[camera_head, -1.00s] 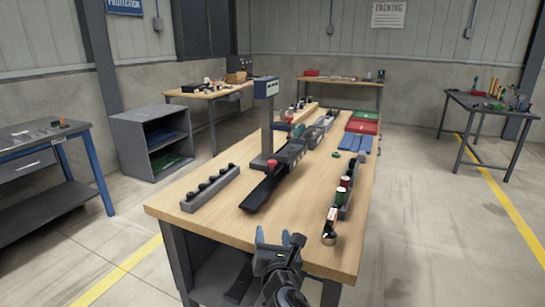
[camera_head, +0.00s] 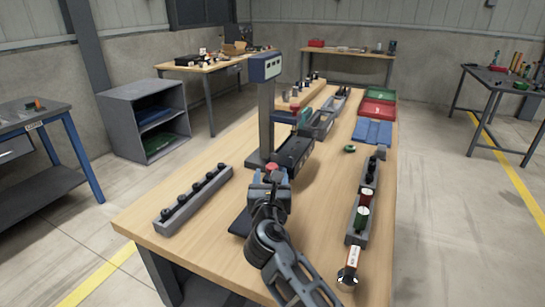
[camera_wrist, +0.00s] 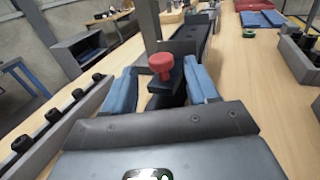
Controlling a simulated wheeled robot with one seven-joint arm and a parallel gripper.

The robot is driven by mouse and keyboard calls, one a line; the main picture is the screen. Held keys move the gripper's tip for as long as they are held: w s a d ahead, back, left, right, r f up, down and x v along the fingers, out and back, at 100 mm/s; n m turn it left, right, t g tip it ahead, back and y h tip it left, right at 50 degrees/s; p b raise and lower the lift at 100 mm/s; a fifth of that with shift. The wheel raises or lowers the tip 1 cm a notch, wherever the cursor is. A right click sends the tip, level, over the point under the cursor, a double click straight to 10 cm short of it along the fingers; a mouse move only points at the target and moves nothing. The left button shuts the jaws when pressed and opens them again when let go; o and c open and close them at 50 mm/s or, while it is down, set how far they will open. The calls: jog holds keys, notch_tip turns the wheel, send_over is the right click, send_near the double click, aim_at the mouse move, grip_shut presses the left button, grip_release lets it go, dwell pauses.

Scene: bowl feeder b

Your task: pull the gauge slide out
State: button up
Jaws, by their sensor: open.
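The gauge slide is a dark bar with a red knob (camera_wrist: 163,65) standing on its near end. It lies along the dark base of the gauge stand (camera_head: 266,115), whose post carries a blue-grey display box. In the wrist view my gripper (camera_wrist: 168,85) is open, with one blue finger on each side of the knob and its dark mount. I cannot tell whether the fingers touch it. In the head view my gripper (camera_head: 270,178) hides most of the near end of the slide, and the red knob (camera_head: 271,167) shows just beyond it.
A grey rack with several black pegs (camera_head: 195,198) stands on the left of the wooden table. Another rack with coloured cylinders (camera_head: 363,205) stands on the right, with a small cylinder (camera_head: 349,266) near it. Blue, red and green trays (camera_head: 378,109) lie farther back.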

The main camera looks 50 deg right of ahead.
jog(key=x, duration=0.7)
jog(key=shift+d, duration=0.1)
jog(key=shift+c, duration=0.3)
grip_shut()
